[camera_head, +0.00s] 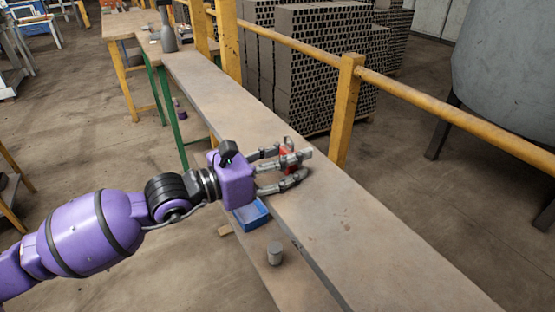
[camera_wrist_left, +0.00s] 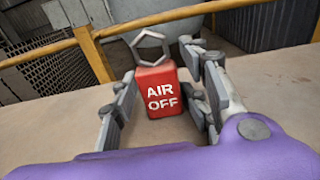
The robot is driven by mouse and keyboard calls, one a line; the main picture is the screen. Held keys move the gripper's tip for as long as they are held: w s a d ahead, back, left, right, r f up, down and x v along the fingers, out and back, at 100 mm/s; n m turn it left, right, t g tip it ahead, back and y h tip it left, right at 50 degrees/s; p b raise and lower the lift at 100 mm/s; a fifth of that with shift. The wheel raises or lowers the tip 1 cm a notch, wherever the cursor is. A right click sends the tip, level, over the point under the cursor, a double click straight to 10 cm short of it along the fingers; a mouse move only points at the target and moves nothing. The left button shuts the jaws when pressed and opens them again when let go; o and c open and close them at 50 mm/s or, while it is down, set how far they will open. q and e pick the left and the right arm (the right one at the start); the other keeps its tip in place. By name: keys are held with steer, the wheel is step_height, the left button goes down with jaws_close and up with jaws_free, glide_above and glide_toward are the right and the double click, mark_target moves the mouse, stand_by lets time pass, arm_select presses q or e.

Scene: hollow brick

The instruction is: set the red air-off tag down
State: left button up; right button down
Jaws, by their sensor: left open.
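The red air-off tag (camera_wrist_left: 160,92) stands upright on the bench top in the left wrist view, its white "AIR OFF" lettering facing me and a grey hexagonal loop on top. It also shows in the head view (camera_head: 290,158), partly hidden by the fingers. My left gripper (camera_head: 299,168) is open around the tag, with a finger on each side. In the left wrist view the left gripper (camera_wrist_left: 165,105) shows a gap on the left of the tag; the right-hand finger is close to it, and I cannot tell whether they touch. My right gripper is not in view.
The long bench (camera_head: 370,240) is bare towards the front right. A blue tray (camera_head: 251,214) and a grey cylinder (camera_head: 274,253) sit by its near edge. A yellow railing (camera_head: 430,103) runs behind, with stacked hollow bricks (camera_head: 325,65) beyond.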

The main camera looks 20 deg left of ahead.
arm_select(q)
steer(key=v, duration=1.2)
steer(key=shift+r, duration=0.15)
steer(key=s+a+f+n+t+y, duration=0.1)
steer(key=s+a+f+n+y, duration=0.1)
steer(key=a+f+n+y, duration=0.4)
steer(key=s+a+f+n+t+y, duration=0.1)
steer(key=s+a+f+n+y, duration=0.15)
steer(key=a+f+n, duration=0.55)
steer(key=s+f+n+g+y, duration=0.2)
steer(key=s+f+n+y, duration=0.1)
steer(key=s+f+n, duration=0.65)
steer(key=s+d+f+n+g+y, duration=0.1)
steer(key=s+d+f+n+g, duration=0.3)
steer(key=s+f+n, duration=0.65)
steer(key=s+d+f+n+g+h, duration=0.1)
steer(key=s+d+f+n, duration=0.3)
steer(key=d, duration=0.2)
steer(key=s+d+f+n+g+h, duration=0.1)
steer(key=s+d+f+n, duration=0.2)
steer(key=d+f+n, duration=0.2)
steer(key=d, duration=0.2)
steer(key=shift+s+d+g, duration=0.3)
steer(key=shift+s+d, duration=0.05)
steer(key=shift+s, duration=0.05)
steer(key=shift+f, duration=0.15)
